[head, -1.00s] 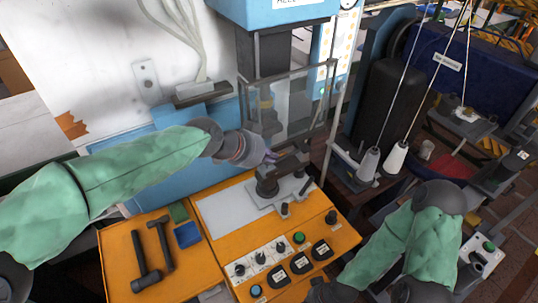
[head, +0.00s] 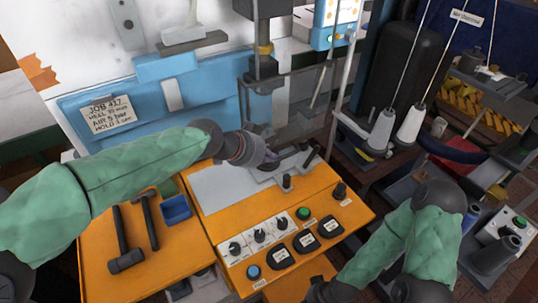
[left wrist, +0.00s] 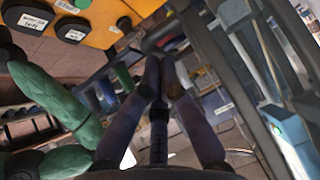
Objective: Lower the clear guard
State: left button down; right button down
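The clear guard (head: 300,108) is a see-through panel in a grey frame, standing upright in front of the press column. Its frame also shows on the right of the left wrist view (left wrist: 238,95). My left gripper (head: 270,156) is low at the guard's lower left, above the orange control box. In the left wrist view its dark purple fingers (left wrist: 162,66) lean together, with a narrow gap at the tips. I cannot tell whether they touch or hold anything.
The orange control box (head: 345,218) carries knobs and black buttons. Hammers (head: 148,222) and a blue tray (head: 176,208) lie on its left. White thread cones (head: 381,130) with tall rods stand right of the guard. A blue panel with a job card (head: 108,114) stands behind.

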pick_arm(q)
jog(key=shift+f, duration=0.35)
jog(key=w+d+r+p+v, duration=0.1)
jog(key=p+v, duration=0.3)
jog(key=v, duration=0.9)
jog(key=shift+d+r+p, duration=0.35)
jog(key=shift+d+r, duration=0.15)
jog(key=shift+r, duration=0.15)
